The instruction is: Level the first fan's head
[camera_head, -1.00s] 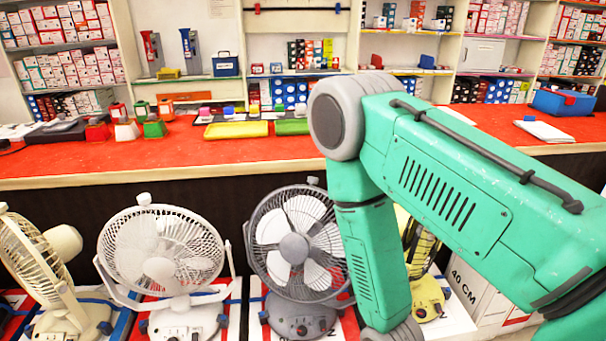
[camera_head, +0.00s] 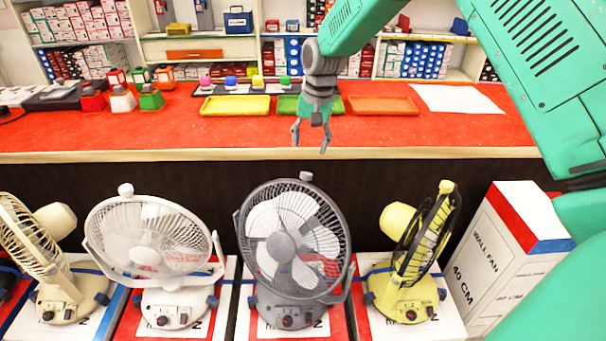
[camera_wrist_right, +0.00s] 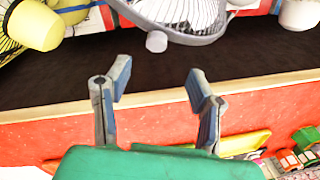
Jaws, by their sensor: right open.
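Several fans stand in a row below the counter: a beige fan (camera_head: 38,245) at the far left, a white fan (camera_head: 150,240), a grey fan (camera_head: 292,240) and a yellow fan (camera_head: 425,240). I cannot tell which is the first. The beige and yellow heads are turned sideways; the white head looks tipped back. My right gripper (camera_head: 310,142) is open and empty, above the counter's front edge, behind and above the grey fan. In the right wrist view the open fingers (camera_wrist_right: 155,90) point toward the grey fan's guard (camera_wrist_right: 205,22), clear of it. My left gripper is not in view.
The red counter (camera_head: 400,135) runs behind the fans, with a yellow tray (camera_head: 235,106), a green tray (camera_head: 292,104) and an orange tray (camera_head: 383,106) on it. A wall fan box (camera_head: 500,255) stands right of the yellow fan.

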